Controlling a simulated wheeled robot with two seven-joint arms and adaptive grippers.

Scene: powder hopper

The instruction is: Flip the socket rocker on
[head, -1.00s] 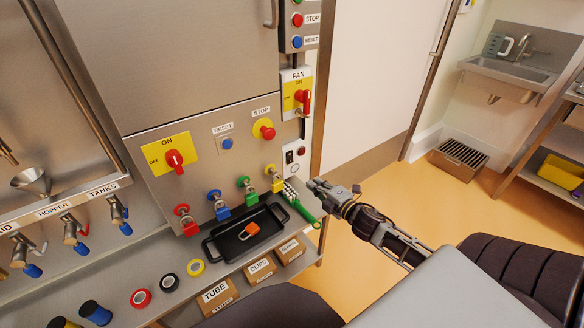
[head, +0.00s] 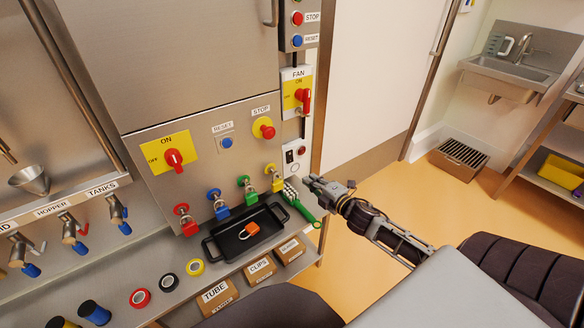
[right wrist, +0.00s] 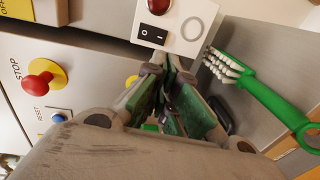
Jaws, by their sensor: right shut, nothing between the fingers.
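The socket is a white plate with a red lamp, a black rocker and a round outlet. In the head view the socket plate (head: 294,158) is on the narrow wall right of the steel panel. In the right wrist view the black rocker (right wrist: 154,33) with its I and O marks sits on the left part of the plate, below the red lamp (right wrist: 158,4). My right gripper (head: 309,181) is shut and empty, just below and right of the plate. In the right wrist view its fingertips (right wrist: 174,62) point at the plate's lower edge, below the rocker. My left gripper is out of view.
A black tray (head: 212,247) with an orange padlock sits below. Open floor lies to the right.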

